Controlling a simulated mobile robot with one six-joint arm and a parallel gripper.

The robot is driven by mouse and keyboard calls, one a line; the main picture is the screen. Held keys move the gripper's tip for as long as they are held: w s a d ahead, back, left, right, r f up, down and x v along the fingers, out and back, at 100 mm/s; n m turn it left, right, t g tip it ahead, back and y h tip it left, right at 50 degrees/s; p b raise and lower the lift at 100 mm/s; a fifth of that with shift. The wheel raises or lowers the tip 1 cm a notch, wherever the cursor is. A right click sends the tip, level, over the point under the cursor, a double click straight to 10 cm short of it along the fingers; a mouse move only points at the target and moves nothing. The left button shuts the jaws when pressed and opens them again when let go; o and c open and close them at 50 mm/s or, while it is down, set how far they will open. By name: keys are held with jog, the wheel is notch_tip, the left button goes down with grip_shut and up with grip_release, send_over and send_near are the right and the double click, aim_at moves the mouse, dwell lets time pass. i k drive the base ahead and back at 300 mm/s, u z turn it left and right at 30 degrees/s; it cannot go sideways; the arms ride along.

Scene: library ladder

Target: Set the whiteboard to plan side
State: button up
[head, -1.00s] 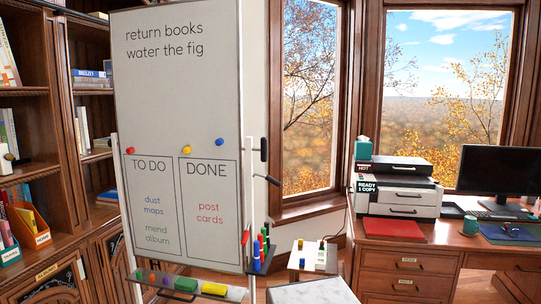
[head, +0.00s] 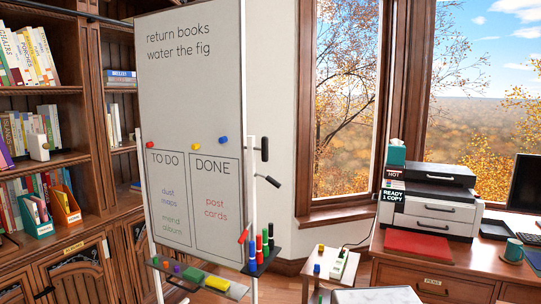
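The whiteboard (head: 200,105) stands upright on a white wheeled-type frame in the head view. Its visible side reads "return books, water the fig" above a TO DO box and a DONE box with handwritten notes. One red, one yellow and one blue magnet are on it. A black upright handle (head: 265,149) and a lower black lever (head: 267,181) stick out from the frame's right post. The other side of the board is hidden. My gripper is not in view.
A tray (head: 185,277) with erasers and a marker holder (head: 258,258) jut from the board's lower edge. A low stand (head: 312,289) is at right, beside the desk (head: 400,268) with a printer (head: 430,205). Bookshelves (head: 75,90) stand close on the left.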

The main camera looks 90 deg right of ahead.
aim_at(190, 62)
jog(key=k, duration=0.95)
jog(key=z, duration=2.05)
jog(key=i, duration=0.25)
jog(key=u, duration=0.75)
